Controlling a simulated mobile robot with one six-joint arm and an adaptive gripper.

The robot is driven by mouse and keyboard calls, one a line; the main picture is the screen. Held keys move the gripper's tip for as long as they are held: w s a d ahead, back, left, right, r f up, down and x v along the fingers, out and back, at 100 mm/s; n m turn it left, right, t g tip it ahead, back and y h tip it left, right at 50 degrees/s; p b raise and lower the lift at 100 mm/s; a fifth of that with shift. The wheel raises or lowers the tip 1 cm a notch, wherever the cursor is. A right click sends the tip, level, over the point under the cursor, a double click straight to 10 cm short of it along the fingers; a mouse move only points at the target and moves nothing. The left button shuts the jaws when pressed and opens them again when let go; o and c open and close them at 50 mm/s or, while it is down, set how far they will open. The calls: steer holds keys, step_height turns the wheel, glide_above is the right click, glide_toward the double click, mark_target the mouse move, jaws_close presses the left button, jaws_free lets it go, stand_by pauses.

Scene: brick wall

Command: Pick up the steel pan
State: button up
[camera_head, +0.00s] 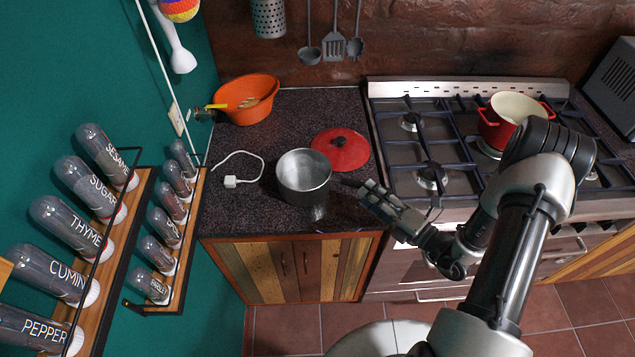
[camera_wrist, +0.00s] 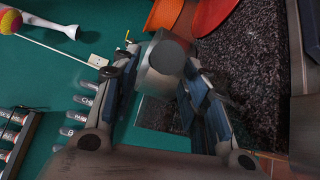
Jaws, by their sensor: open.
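The steel pan (camera_head: 303,178) stands upright on the dark speckled counter, left of the stove. My gripper is open, with one finger on each side of this shape. I cannot tell whether a finger touches the handle.
A red lid (camera_head: 341,149) lies just behind the pan. An orange bowl (camera_head: 246,100) is at the back left, and a white charger (camera_head: 231,181) with its cable lies left of the pan. A red pot (camera_head: 505,118) stands on the stove (camera_head: 452,110). Spice racks (camera_head: 168,235) line the left wall.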

mark_target(360, 186)
steer(key=x, duration=0.4)
steer(key=shift+w+a+r+b, duration=0.2)
steer(key=shift+w+a+b, duration=0.05)
steer(key=shift+b, duration=0.05)
jaws_close()
stand_by(0.7)
